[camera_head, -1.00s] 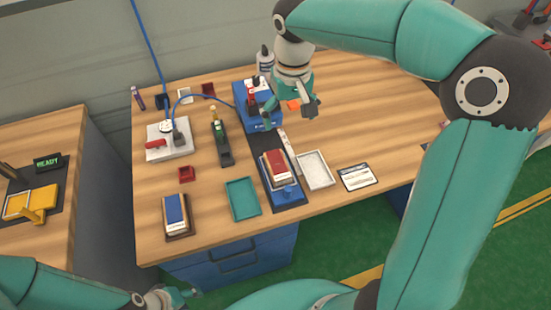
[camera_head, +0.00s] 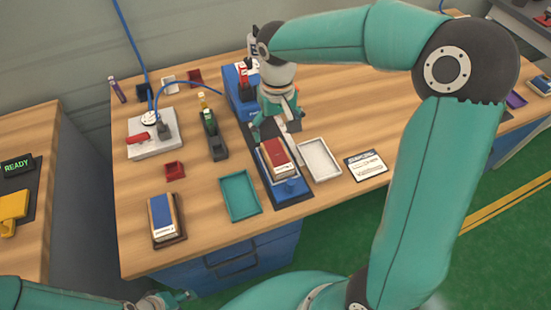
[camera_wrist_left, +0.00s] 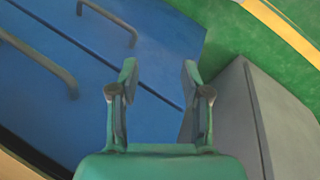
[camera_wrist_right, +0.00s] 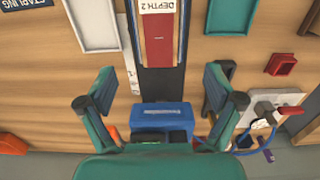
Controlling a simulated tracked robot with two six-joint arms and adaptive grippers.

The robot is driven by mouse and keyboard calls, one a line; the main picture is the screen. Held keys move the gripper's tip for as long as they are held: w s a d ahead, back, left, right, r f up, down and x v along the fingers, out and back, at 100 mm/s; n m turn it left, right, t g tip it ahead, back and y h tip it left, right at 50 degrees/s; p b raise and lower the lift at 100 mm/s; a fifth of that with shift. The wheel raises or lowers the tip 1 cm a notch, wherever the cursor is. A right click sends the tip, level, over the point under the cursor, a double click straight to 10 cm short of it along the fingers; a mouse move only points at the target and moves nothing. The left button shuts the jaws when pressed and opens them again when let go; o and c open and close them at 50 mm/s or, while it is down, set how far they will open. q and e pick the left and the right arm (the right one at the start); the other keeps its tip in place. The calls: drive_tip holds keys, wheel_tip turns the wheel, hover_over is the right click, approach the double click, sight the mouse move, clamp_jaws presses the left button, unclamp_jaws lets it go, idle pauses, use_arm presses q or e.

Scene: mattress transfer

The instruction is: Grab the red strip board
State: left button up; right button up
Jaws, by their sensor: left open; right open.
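My right gripper (camera_head: 277,127) is open above the table, just behind the board in the head view. In the right wrist view its spread fingers (camera_wrist_right: 160,92) are empty, and the board appears ahead between them. My left gripper (camera_head: 178,298) is low in front of the table. In the left wrist view it (camera_wrist_left: 160,75) is open and empty, facing the blue drawers.
A blue machine (camera_head: 238,90) stands behind the fixture. A teal tray (camera_head: 226,211) and a white tray (camera_head: 335,176) flank it. A blue-topped block (camera_head: 161,212) lies front left. The table's right part is mostly clear wood.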

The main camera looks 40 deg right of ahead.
sight(277, 154)
wheel_tip(277, 154, down, 11)
drive_tip(key=shift+f+p, duration=0.15)
drive_tip(key=shift+p, duration=0.35)
drive_tip(key=c, duration=1.3)
